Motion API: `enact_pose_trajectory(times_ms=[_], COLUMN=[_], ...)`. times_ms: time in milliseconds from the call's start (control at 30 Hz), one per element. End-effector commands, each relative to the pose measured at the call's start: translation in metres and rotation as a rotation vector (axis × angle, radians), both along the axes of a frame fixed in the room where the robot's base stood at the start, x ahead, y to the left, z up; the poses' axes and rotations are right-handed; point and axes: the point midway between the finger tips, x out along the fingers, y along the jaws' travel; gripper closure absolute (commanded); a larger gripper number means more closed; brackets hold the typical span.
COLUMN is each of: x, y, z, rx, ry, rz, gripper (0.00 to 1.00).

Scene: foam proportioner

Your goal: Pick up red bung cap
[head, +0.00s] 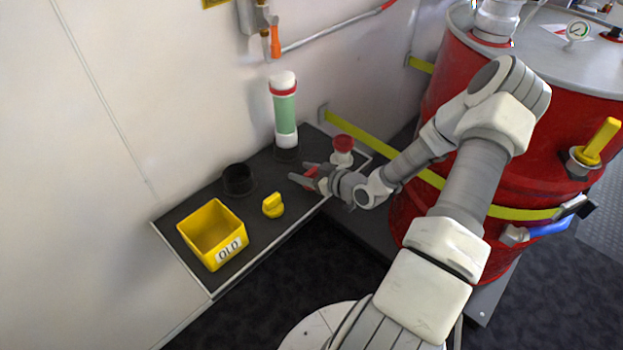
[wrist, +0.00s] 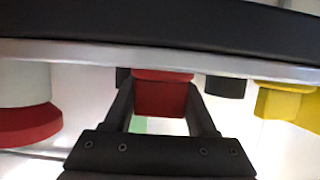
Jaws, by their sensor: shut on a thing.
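The red bung cap (wrist: 160,98) is between the two fingers of my gripper (wrist: 158,88) in the wrist view, with a wider lip toward the shelf edge. In the head view, my gripper (head: 299,173) is over the front right part of the dark shelf, and only a little red of the cap (head: 310,172) shows between the fingers. My gripper is shut on the cap. The fingers and wrist hide most of it, and I cannot tell whether it touches the shelf (head: 170,226).
A white piece with a red top (head: 343,144) stands right behind my gripper. A green and white cylinder (head: 285,108), a black cup (head: 238,180), a yellow plug (head: 273,205) and a yellow OLD bin (head: 232,254) are on the shelf. A red drum (head: 412,215) stands right.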

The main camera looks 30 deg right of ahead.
Motion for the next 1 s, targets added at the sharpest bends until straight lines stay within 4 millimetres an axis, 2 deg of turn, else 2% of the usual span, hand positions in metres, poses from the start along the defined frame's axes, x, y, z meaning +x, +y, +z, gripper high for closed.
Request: enact_pose_trajectory(times_ms=[33, 100, 467, 567, 733, 800, 1000], x=[0.000, 0.000, 0.000, 0.000, 0.000, -0.009, -0.032], y=[0.000, 0.000, 0.000, 0.000, -0.001, -0.019, -0.058], z=[0.000, 0.000, 0.007, 0.017, 0.051, 0.057, 0.084], rx=[0.000, 0.000, -0.001, -0.002, -0.003, -0.003, -0.005], ry=[0.000, 0.000, 0.000, -0.001, -0.002, -0.001, -0.002], rz=[0.000, 0.000, 0.000, 0.001, 0.001, -0.007, -0.004], gripper=[0.85, 0.97, 0.99, 0.99, 0.99, 0.99, 0.99])
